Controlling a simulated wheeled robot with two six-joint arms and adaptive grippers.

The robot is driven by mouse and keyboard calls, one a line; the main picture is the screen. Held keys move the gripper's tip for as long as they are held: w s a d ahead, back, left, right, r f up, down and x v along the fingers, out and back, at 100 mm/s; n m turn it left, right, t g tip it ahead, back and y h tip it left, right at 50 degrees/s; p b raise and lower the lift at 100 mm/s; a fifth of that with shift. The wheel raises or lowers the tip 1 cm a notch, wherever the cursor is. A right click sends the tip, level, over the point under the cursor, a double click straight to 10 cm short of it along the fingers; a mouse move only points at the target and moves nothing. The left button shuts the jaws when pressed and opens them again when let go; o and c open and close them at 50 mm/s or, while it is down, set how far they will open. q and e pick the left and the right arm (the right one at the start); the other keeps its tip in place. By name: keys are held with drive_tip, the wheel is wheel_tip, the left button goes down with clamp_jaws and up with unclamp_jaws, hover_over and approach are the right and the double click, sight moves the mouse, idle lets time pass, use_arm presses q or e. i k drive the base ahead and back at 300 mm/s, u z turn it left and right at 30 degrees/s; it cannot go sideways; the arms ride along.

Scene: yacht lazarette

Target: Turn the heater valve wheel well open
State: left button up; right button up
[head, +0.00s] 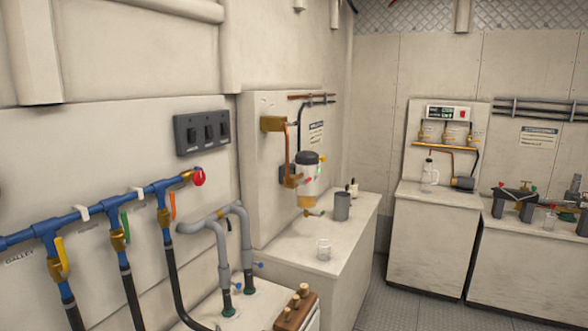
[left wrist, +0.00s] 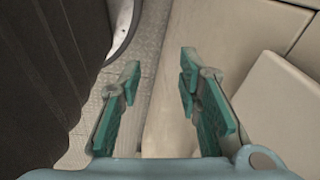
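A red round wheel (head: 199,177) sits at the right end of a blue pipe manifold (head: 100,207) on the left wall in the head view. No heater label is readable, so I cannot tell whether this is the heater valve wheel. Yellow (head: 61,255), green (head: 125,226) and orange (head: 172,205) lever handles stand on the drops of the same manifold. My left gripper (left wrist: 160,75) is open and empty in the left wrist view, above pale panels and floor, with no wheel near it. Neither gripper shows in the head view.
Grey bent pipes (head: 213,221) rise below the manifold. More cabinets (head: 430,236) stand at the back right. Grey floor (head: 400,307) is clear between them.

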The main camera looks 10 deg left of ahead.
sight(198, 178)
drive_tip(key=z, duration=0.55)
drive_tip(key=i, duration=2.9)
drive_tip(key=u, duration=3.1)
